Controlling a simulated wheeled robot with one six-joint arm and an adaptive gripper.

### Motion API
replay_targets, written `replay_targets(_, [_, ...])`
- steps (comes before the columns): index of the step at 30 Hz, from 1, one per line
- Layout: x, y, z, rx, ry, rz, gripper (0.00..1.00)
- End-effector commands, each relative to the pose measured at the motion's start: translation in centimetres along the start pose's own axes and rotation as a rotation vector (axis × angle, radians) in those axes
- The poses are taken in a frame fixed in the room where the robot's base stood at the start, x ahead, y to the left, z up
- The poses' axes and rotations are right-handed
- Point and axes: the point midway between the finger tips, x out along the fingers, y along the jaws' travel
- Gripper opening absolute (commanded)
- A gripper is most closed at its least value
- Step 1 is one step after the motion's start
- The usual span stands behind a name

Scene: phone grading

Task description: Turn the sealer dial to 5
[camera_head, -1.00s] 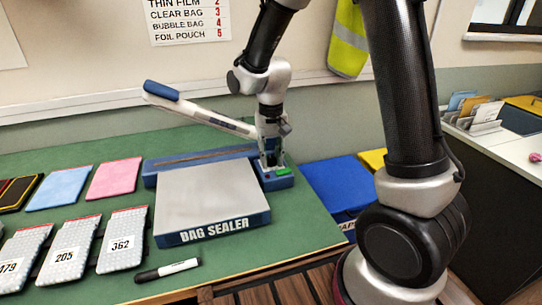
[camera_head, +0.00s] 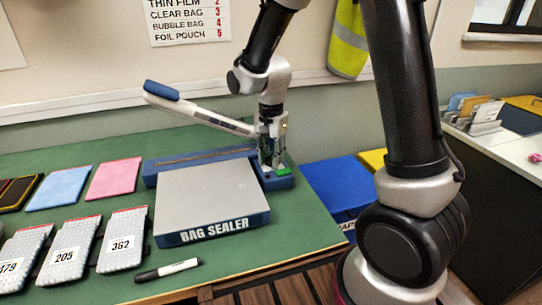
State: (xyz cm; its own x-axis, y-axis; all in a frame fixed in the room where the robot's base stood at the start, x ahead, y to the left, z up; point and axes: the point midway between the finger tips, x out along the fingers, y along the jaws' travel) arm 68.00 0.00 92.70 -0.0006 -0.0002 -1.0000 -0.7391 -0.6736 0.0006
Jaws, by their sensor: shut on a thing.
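The bag sealer (camera_head: 212,200) stands on the green table, with a grey top plate, a blue base and a white arm with a blue handle (camera_head: 161,90) raised to the upper left. My gripper (camera_head: 272,163) points down at the right rear end of the sealer, next to a small green part (camera_head: 283,171). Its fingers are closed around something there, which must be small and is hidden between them. The dial and its markings are not visible, so I cannot read its setting.
A wall chart (camera_head: 188,20) lists foil pouch as 5. Grey bubble pouches (camera_head: 123,240), a black marker (camera_head: 167,270), and blue and pink pouches (camera_head: 114,178) lie left and in front of the sealer. A blue bin (camera_head: 338,188) is to the right.

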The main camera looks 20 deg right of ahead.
Motion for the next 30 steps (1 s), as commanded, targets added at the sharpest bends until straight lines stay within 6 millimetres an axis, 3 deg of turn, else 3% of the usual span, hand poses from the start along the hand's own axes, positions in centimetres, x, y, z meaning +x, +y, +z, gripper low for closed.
replay_targets(18, [-0.09, -0.11, -0.08, 0.041, 0.002, -0.003, 0.05])
replay_targets(19, [-0.09, -0.11, -0.08, 0.041, 0.002, -0.003, 0.32])
replay_targets(20, [-0.09, -0.1, -0.07, 0.041, 0.002, -0.003, 0.38])
replay_targets(30, [-0.25, -0.07, -0.04, 0.041, 0.001, -0.002, 0.39])
